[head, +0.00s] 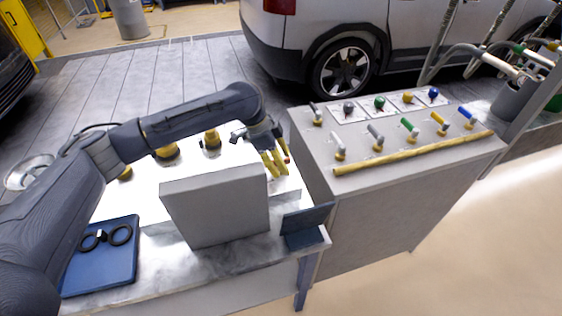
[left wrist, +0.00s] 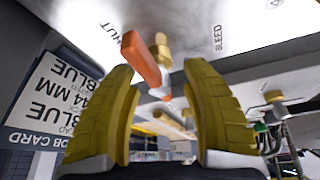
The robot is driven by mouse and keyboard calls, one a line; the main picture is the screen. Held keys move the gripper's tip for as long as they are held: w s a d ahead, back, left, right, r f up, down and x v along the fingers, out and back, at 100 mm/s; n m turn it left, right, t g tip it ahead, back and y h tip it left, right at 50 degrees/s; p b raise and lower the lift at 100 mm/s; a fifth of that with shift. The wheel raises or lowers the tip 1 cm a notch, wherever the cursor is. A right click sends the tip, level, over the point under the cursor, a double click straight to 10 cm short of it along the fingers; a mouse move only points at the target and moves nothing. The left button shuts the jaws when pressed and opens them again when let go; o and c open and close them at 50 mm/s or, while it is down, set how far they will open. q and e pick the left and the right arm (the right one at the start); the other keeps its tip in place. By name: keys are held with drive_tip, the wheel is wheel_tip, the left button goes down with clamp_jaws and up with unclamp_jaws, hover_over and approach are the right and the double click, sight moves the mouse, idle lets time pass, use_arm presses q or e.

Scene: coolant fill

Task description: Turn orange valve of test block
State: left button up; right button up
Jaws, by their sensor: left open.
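The orange valve (head: 287,159) has a bar-shaped handle. In the left wrist view the orange valve handle (left wrist: 142,60) sticks out from a white face of the test block (left wrist: 185,25) with a brass fitting beside it. The words BLEED and part of SHUT are printed there. My right gripper is not in view.
A job card (left wrist: 50,95) reading BLUE 44 MM stands close by. A blue tray (head: 105,275) with black rings lies at left. Brass fittings (head: 211,140) stand behind the block. A grey cabinet (head: 400,150) at right carries coloured handles and a yellow rod.

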use_arm(q)
drive_tip(key=shift+c, duration=0.4)
clamp_jaws()
drive_tip(key=shift+d+r, duration=0.1)
idle(0.9)
drive_tip(key=shift+o, duration=0.4)
unclamp_jaws()
drive_tip(key=v, duration=1.2)
